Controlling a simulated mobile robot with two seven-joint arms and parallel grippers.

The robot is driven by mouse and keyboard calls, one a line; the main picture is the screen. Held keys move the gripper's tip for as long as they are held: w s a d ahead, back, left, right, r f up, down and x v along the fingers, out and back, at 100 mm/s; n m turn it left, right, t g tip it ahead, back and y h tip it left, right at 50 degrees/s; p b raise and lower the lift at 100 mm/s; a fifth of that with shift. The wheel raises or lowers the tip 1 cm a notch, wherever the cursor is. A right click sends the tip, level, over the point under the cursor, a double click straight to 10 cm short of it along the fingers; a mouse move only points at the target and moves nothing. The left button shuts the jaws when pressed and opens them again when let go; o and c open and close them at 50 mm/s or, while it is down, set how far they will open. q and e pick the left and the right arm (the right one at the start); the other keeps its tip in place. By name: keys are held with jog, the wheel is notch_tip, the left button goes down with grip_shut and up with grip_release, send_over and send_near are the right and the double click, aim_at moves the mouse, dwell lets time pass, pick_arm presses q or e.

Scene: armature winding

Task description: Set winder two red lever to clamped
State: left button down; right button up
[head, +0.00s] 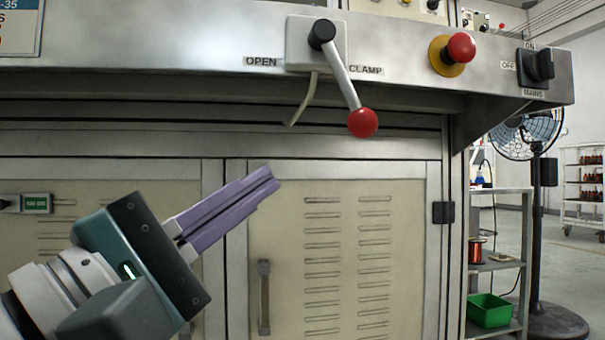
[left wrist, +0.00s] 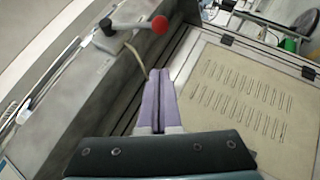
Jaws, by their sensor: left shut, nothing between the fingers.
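The lever with a red ball knob (head: 362,122) hangs from a black pivot (head: 322,34) on a pale plate on the machine's front panel. Its arm slants down and to the right, toward the CLAMP label (head: 366,70) and away from the OPEN label (head: 262,62). My left gripper (head: 270,179) is shut and empty, below and to the left of the knob, clear of it. In the left wrist view the knob (left wrist: 160,24) shows just beyond the fingertips (left wrist: 160,76). My right gripper is in neither view.
A red mushroom button (head: 461,47) on a yellow base and a black rotary switch (head: 536,66) sit right of the lever. A bent pale rod (head: 303,102) hangs below the plate. Cabinet doors (head: 335,250) lie below. A fan (head: 530,135) stands at the right.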

pick_arm(q)
jog(key=v, duration=0.3)
jog(key=shift+s, duration=0.1)
dwell(0.3)
